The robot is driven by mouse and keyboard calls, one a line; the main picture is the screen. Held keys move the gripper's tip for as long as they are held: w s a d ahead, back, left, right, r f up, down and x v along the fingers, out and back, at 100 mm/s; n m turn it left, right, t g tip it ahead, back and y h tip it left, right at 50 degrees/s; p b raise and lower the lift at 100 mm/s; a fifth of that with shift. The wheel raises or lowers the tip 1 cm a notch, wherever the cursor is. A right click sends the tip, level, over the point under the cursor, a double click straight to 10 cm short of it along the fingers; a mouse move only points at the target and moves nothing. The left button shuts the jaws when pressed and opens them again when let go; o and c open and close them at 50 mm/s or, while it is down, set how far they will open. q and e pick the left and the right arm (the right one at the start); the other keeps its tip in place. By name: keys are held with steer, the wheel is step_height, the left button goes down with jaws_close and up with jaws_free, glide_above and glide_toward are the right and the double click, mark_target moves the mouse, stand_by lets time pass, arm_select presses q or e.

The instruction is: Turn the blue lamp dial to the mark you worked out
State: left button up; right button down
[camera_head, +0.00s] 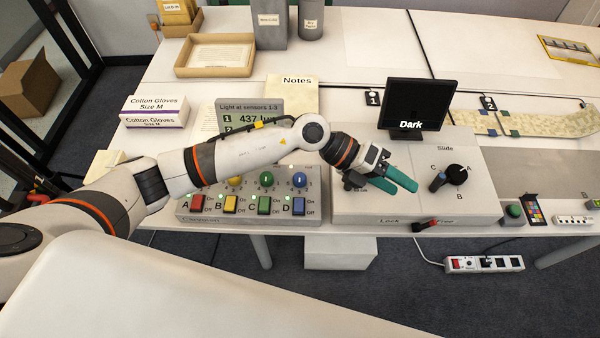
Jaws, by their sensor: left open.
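The blue lamp dial (299,180) is the rightmost round knob on the grey control panel (250,217), above the blue switch D (298,206). Small marks ring the dial, too small to read. My left gripper (404,189) has teal fingers and is open and empty. It is to the right of the blue dial, over the white slide box (370,206), apart from the dial. My left forearm passes just behind the dials and hides part of the panel. My right gripper is not in view.
Green (266,178) and yellow (235,181) dials stand left of the blue one. The light sensor display (262,106) reads 437 in row 1; my arm hides its lower part. A black monitor (418,102) reads "Dark". A black slide knob (457,174) is at the right.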

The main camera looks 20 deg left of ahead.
arm_select(q)
steer(key=w+a+f+m+y, duration=0.1)
steer(key=w+a+f+y, duration=0.15)
steer(key=a+y, duration=0.2)
steer(key=w+a+f+m+y, duration=0.1)
steer(key=a+f+y, duration=0.25)
steer(key=a, duration=0.25)
steer(key=y, duration=0.5)
glide_above(300, 177)
steer(key=shift+t, duration=0.3)
step_height(300, 177, down, 12)
steer(key=shift+p, duration=0.95)
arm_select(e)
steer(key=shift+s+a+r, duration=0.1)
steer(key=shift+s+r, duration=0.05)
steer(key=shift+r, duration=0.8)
arm_select(q)
steer(key=c, duration=1)
